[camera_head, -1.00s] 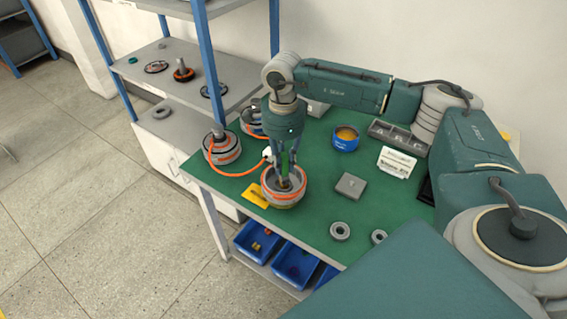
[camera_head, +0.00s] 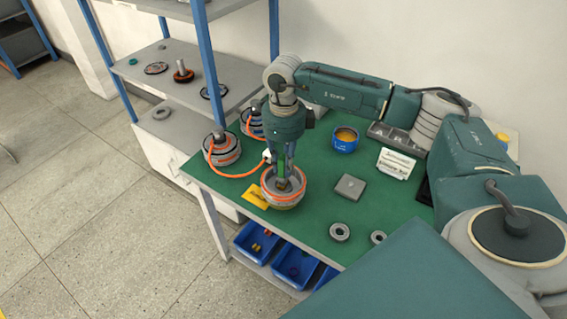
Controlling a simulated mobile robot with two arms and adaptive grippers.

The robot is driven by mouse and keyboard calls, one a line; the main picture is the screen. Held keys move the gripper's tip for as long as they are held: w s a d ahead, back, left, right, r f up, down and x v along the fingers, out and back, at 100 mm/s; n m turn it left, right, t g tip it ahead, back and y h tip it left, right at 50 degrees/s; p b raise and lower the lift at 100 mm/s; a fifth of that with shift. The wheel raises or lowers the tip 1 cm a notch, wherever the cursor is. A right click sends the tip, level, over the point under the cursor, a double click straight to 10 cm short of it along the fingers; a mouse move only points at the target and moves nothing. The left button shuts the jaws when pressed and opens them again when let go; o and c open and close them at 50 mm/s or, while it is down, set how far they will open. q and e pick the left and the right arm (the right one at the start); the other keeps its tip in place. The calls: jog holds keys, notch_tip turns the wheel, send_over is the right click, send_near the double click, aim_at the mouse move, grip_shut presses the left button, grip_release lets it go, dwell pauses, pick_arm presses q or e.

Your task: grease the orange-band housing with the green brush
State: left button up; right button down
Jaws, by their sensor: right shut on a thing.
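The orange-band housing (camera_head: 283,197) stands on the green table top near its left front edge, its open side up. My right gripper (camera_head: 283,172) is directly above it, pointing down, shut on the green brush (camera_head: 282,168). Only a narrow green part of the brush shows between the fingers. Its lower end is down inside the housing's opening; whether the bristles touch the inner wall is too small to tell. My left gripper is not in view.
Other banded housings (camera_head: 222,150) stand at the table's left edge, with an orange cable. Blue bins (camera_head: 294,265) are below.

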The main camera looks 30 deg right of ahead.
jog(key=shift+f+n+b, duration=0.15)
jog(key=shift+n+b, duration=0.25)
jog(key=shift+n, duration=0.3)
jog(key=shift+n+b, duration=0.45)
jog(key=shift+n, duration=0.75)
jog(key=shift+n+b, duration=0.4)
jog(key=shift+n, duration=1.7)
jog(key=m, duration=0.8)
